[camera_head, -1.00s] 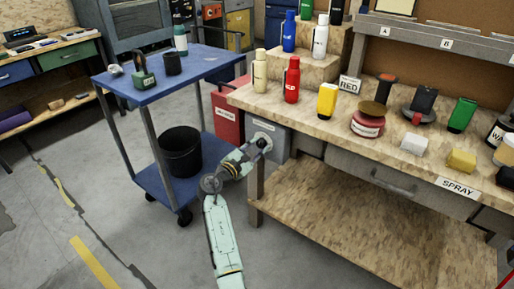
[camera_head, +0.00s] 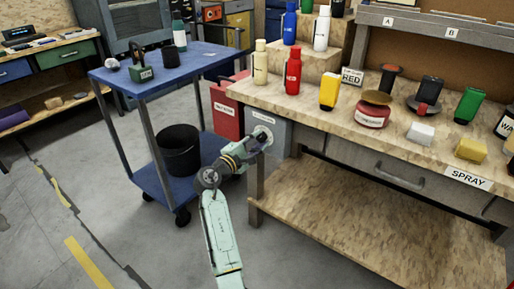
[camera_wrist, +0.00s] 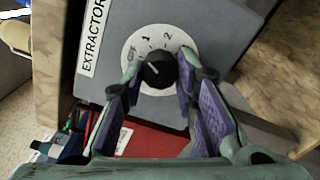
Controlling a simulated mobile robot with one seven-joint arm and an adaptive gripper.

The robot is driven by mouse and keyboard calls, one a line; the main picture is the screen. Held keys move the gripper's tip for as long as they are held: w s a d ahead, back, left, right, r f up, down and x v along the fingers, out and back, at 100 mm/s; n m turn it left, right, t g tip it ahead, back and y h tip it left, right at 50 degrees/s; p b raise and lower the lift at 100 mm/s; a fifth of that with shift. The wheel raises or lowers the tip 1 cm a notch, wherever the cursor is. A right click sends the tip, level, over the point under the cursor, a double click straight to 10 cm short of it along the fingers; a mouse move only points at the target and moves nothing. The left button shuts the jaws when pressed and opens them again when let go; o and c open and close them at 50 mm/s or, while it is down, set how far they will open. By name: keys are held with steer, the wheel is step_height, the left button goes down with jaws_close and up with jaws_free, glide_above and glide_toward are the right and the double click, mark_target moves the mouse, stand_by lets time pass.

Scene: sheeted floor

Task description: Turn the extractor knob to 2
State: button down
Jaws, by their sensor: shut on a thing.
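The extractor box (camera_wrist: 215,35) is grey and carries an EXTRACTOR label on its left side in the wrist view. Its round white dial plate (camera_wrist: 180,40) has a small black knob (camera_wrist: 158,70) at the centre. The figures 1 and 2 show above the knob, with another mark to the upper left. The knob's white pointer line points up-left, away from the 2. My gripper (camera_wrist: 160,78) has its purple-padded fingers on either side of the knob and is shut on it. In the head view my gripper (camera_head: 263,138) reaches the grey box (camera_head: 280,130), largely covering the knob.
The workbench (camera_head: 380,135) stands right of the box, with bottles and cans on top. A red bin (camera_head: 226,112) is left of the box. A blue cart (camera_head: 215,62) with a black bucket (camera_head: 178,152) stands further left. Open floor lies in front.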

steer(key=m+b, duration=0.6)
steer(key=shift+f, duration=0.25)
steer(key=shift+r+m+b, duration=0.15)
steer(key=shift+m+b, duration=1.5)
steer(key=shift+m, duration=0.45)
steer(key=c, duration=1.2)
jaws_free()
steer(key=shift+r, duration=0.1)
steer(key=shift+c, duration=0.2)
steer(key=v, duration=1.2)
